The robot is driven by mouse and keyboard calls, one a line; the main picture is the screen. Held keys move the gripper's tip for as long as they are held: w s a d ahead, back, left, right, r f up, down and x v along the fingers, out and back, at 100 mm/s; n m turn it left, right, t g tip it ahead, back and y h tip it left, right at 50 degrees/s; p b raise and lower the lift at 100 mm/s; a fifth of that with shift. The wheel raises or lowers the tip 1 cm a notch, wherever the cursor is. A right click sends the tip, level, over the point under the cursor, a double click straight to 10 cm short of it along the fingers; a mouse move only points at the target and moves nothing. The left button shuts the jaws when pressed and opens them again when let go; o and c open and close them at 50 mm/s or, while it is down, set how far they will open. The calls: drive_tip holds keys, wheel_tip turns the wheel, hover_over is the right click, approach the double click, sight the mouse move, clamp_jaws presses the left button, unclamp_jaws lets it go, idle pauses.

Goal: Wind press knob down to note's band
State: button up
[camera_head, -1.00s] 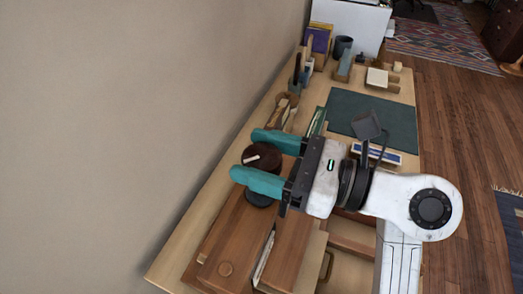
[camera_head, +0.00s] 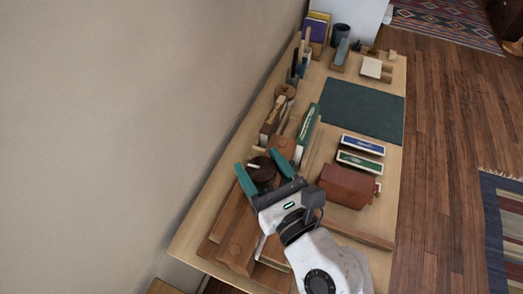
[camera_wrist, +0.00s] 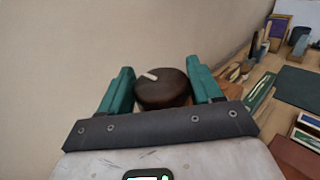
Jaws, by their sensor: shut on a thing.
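The press knob (camera_head: 263,171) is a dark brown round knob with a pale pointer mark on top. It stands over the brown wooden press (camera_head: 237,238) near the wall side of the bench. My gripper (camera_head: 263,168) has teal fingers on either side of the knob and is shut on it. The wrist view shows the knob (camera_wrist: 162,94) between both fingers, its pale mark towards the upper left. My gripper hides much of the press. I cannot tell which item is the note or make out its band.
A reddish-brown box (camera_head: 346,186) lies right of my gripper. Beyond it are a blue-labelled block (camera_head: 362,145) and a green-labelled block (camera_head: 360,162). A dark green mat (camera_head: 362,110) lies farther back. Books and tools line the wall side. The wall (camera_head: 120,120) is close on the left.

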drive_tip(key=shift+r+m+t+h+p, duration=0.45)
drive_tip(key=shift+m+t+h+p, duration=0.45)
drive_tip(key=shift+p, duration=0.8)
drive_tip(key=o, duration=1)
drive_tip(key=shift+f+g, duration=0.2)
drive_tip(key=shift+g, duration=0.1)
drive_tip(key=shift+c, duration=0.2)
drive_tip(key=shift+s+d+f, duration=0.2)
drive_tip(key=shift+s, duration=0.25)
drive_tip(key=b+v, duration=0.3)
drive_tip(key=v, duration=0.6)
drive_tip(key=shift+s+r+b, duration=0.2)
drive_tip(key=shift+s+b, duration=0.1)
drive_tip(key=shift+s, duration=0.1)
drive_tip(key=shift+d, duration=0.1)
